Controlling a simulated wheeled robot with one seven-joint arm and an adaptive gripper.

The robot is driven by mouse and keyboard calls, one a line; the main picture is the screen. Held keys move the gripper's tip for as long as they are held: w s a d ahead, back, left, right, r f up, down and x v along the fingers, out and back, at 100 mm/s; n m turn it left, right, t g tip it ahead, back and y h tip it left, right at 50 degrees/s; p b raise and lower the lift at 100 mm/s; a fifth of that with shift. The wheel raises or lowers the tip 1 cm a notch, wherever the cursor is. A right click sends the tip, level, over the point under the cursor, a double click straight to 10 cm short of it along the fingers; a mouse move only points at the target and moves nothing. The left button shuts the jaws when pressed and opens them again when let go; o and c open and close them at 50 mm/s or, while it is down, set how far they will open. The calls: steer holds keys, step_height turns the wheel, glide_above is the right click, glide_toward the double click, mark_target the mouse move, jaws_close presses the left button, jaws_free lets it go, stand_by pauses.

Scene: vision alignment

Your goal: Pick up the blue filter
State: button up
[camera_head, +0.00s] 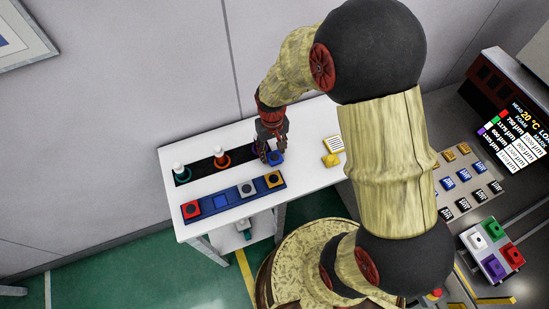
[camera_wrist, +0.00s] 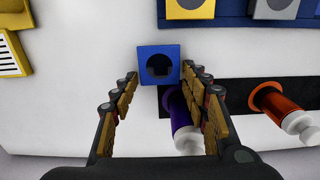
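The blue filter (camera_head: 276,157) is a small square block with a dark round opening, on the white table. In the wrist view the blue filter (camera_wrist: 145,52) sits at the fingertips of my gripper (camera_wrist: 160,75). The fingers stand apart on either side of it, with a narrow gap at the left; contact at the right is unclear. In the head view my gripper (camera_head: 268,148) points down right beside the filter, and its fingers are partly hidden.
Behind, a black strip (camera_head: 201,168) carries plunger-like pieces, one purple (camera_wrist: 183,125). A loose yellow block (camera_head: 330,160) lies right.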

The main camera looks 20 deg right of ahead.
mark_target(272, 152)
steer(key=c, duration=0.6)
steer(key=shift+c, duration=0.6)
steer(key=shift+r, duration=0.5)
step_height(272, 152, up, 2)
steer(key=shift+r+p, duration=0.15)
steer(key=shift+p, duration=0.4)
steer(key=s+r+p, duration=0.4)
steer(key=s+r, duration=0.5)
steer(key=s, duration=0.5)
steer(key=shift+r, duration=0.35)
